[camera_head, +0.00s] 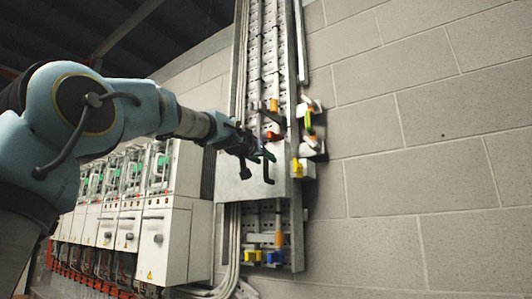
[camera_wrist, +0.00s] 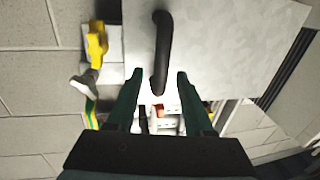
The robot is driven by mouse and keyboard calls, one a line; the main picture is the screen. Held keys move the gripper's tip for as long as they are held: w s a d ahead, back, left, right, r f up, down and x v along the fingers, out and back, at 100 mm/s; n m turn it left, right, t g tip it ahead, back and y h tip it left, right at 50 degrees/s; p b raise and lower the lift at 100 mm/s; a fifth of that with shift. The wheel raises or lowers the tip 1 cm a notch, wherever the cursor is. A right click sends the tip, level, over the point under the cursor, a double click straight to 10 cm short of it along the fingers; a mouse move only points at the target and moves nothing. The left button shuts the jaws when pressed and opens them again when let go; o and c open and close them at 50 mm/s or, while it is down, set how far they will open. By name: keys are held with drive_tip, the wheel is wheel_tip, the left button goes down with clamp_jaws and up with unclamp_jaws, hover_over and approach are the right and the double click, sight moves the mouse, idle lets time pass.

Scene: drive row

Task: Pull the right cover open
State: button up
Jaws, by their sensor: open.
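The cover is a flat grey metal panel (camera_head: 232,187) on the cable column, and it fills the upper middle of the wrist view (camera_wrist: 220,45). A black curved handle (camera_wrist: 162,45) stands out from it near its left side in the wrist view. In the head view the handle (camera_head: 268,172) is at the cover's right part, just by my fingertips. My gripper (camera_head: 266,153) is open. In the wrist view its two green fingers (camera_wrist: 158,76) lie on either side of the handle's near end. I cannot tell whether either finger touches it.
Yellow and white connectors (camera_head: 299,168) stick out right beside the cover. A tall slotted cable column (camera_head: 270,60) runs above it, with more connectors (camera_head: 265,256) below. White switch cabinets (camera_head: 165,240) line the left. A bare block wall (camera_head: 430,150) is at right.

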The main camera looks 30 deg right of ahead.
drive_tip(key=shift+p+x, duration=0.45)
drive_tip(key=shift+x, duration=0.55)
clamp_jaws()
idle(0.9)
